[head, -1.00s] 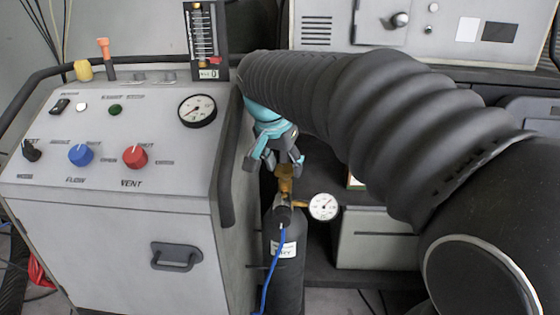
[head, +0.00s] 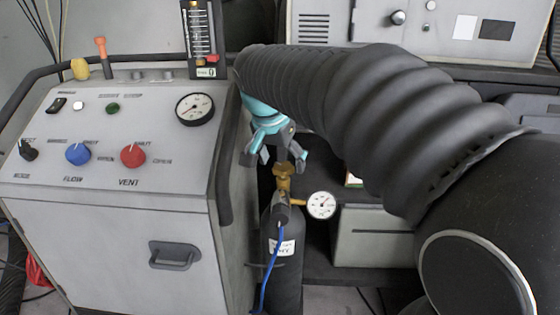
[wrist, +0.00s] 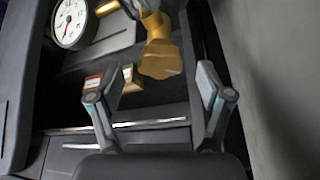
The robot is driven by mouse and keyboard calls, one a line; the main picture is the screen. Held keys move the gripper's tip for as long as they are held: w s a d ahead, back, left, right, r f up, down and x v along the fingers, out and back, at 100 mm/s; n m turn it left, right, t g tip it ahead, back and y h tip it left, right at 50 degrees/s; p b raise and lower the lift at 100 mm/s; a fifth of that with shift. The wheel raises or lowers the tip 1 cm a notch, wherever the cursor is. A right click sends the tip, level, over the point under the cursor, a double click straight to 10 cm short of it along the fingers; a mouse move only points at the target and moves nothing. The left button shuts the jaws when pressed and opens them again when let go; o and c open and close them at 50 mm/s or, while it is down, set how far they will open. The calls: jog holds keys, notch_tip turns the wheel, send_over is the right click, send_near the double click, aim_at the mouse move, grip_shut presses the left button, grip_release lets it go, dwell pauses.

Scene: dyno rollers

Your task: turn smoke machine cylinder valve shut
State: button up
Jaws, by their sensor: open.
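The cylinder (head: 283,262) is dark with a white label and stands upright beside the smoke machine (head: 120,240). Its brass valve (head: 283,178) is on top, with a round gauge (head: 321,205) to its right and a blue hose below. My gripper (head: 277,163) is just above the valve, pointing down, with its fingers spread and empty. In the wrist view the brass valve (wrist: 161,60) shows beyond the fingertips, in the gap between them and apart from both. The gauge (wrist: 71,22) is at upper left there.
The machine's side wall and black rail (head: 226,150) stand close to the left of my gripper. A grey box (head: 375,240) sits on a dark shelf to the right behind the cylinder. The machine's panel has a red VENT knob (head: 133,155) and a blue FLOW knob (head: 78,154).

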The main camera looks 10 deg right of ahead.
notch_tip(320, 180, up, 9)
jog(key=shift+r, duration=0.2)
dwell(0.4)
jog(key=w+d+f+m+g, duration=0.1)
jog(key=w+d+f+m, duration=0.15)
jog(key=d, duration=0.65)
jog(key=n+g+y, duration=0.3)
jog(key=n+y, duration=0.4)
jog(key=n, duration=2.3)
send_near(282, 168)
jog(key=shift+m, duration=0.25)
jog(key=b+x, duration=0.1)
jog(key=x, duration=0.1)
jog(key=b+x, duration=0.1)
jog(key=x, duration=0.2)
jog(key=b+x, duration=0.1)
jog(key=x, duration=0.2)
jog(key=shift+w+d+f, duration=0.15)
jog(key=shift+w+d, duration=0.15)
jog(key=shift+d, duration=0.05)
